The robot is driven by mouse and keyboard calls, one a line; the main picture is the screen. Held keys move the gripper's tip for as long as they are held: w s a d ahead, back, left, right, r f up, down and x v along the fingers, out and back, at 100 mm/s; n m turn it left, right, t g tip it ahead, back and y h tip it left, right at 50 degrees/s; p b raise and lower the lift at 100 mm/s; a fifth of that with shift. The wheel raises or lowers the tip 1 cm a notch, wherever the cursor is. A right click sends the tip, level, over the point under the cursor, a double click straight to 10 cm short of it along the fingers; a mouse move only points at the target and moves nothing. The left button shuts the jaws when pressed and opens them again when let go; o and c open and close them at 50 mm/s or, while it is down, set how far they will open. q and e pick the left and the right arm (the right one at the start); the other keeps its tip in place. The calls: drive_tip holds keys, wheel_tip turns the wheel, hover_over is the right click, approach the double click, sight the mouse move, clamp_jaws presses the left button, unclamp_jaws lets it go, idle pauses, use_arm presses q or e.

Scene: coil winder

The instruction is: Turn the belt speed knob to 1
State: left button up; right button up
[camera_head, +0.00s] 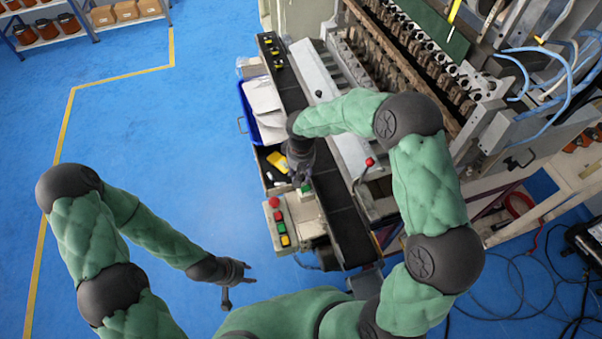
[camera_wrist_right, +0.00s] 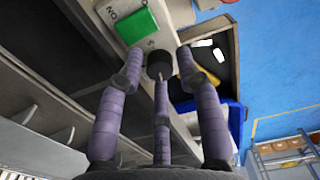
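The black belt speed knob (camera_wrist_right: 160,65) is on the pale control panel in the right wrist view, just below a square green button (camera_wrist_right: 138,26). A small mark, too small to read for certain, is beside the knob, so I cannot tell its setting. My right gripper (camera_wrist_right: 159,66) has its purple-grey fingers spread around the knob. Gaps show at both sides, and the middle finger's tip overlaps the knob's lower edge; contact is unclear. In the head view my right gripper (camera_head: 302,178) is over the panel and hides the knob. My left gripper (camera_head: 238,283) is open and empty above the blue floor.
The dark conveyor belt (camera_head: 345,225) runs beside the panel. A control box (camera_head: 282,222) with red, green and yellow buttons is just in front. A blue bin (camera_head: 247,115) with papers stands beyond. The winder (camera_head: 420,65) fills the upper right. Floor at left is clear.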

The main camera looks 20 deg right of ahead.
sight(301, 175)
clamp_jaws()
drive_tip(key=shift+n, duration=1.5)
drive_tip(key=shift+o, duration=0.3)
unclamp_jaws()
drive_tip(key=shift+r, duration=0.1)
wheel_tip(301, 175, up, 12)
